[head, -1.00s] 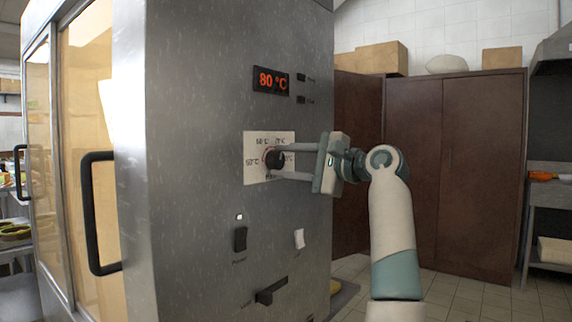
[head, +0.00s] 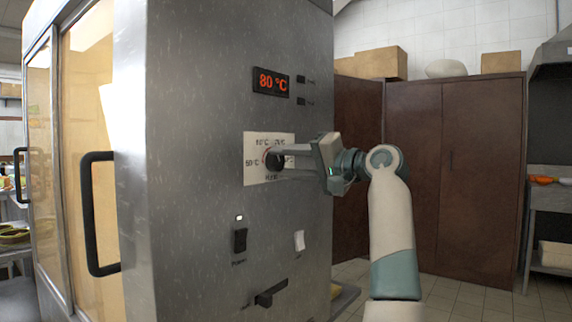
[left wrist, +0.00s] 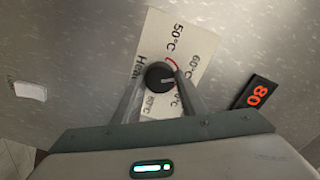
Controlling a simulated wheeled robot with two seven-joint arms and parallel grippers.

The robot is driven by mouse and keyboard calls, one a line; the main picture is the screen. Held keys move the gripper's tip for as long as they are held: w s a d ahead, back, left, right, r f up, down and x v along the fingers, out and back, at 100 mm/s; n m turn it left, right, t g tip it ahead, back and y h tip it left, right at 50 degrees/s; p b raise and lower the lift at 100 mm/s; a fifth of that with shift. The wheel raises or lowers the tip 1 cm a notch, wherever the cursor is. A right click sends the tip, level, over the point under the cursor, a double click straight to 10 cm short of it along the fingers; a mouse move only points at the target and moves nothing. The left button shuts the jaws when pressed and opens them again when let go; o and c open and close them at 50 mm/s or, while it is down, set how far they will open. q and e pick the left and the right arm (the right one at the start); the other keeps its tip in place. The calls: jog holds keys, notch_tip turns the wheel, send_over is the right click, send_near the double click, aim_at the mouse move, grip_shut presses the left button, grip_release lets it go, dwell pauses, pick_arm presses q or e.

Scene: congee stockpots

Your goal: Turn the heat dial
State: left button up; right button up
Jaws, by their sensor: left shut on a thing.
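The heat dial (head: 274,160) is a round black knob on a white label plate (head: 257,176) on the steel cabinet front. My left gripper (head: 277,156) has a finger on either side of the knob and is shut on it. In the left wrist view the dial (left wrist: 159,77) sits between the two fingertips, and its pale mark points to the right. The plate carries 50, 60, 70 and 80 °C marks and a red arc. The fingers partly hide the marks. The red display (head: 271,81) above reads 80 °C. My right gripper is not in view.
Below the dial are a black power switch (head: 240,240), a white switch (head: 299,240) and a black lever (head: 271,293). Black door handles (head: 91,213) stand out at the left. Brown cupboards (head: 455,180) stand behind my arm.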

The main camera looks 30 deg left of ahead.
pick_arm(q)
jog(key=shift+f, duration=0.15)
dwell(0.3)
jog(key=o, duration=1.1)
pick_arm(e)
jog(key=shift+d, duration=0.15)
pick_arm(q)
jog(key=shift+d, duration=0.1)
jog(key=shift+s+d+p, duration=0.1)
jog(key=shift+s+d, duration=0.15)
jog(key=shift+d, duration=2.6)
jog(key=shift+s+d+p, duration=0.1)
jog(key=shift+s+d, duration=0.1)
jog(key=shift+d, duration=2.7)
jog(key=shift+s+d+p, duration=0.1)
jog(key=shift+s+d, duration=0.15)
jog(key=shift+d, duration=2.6)
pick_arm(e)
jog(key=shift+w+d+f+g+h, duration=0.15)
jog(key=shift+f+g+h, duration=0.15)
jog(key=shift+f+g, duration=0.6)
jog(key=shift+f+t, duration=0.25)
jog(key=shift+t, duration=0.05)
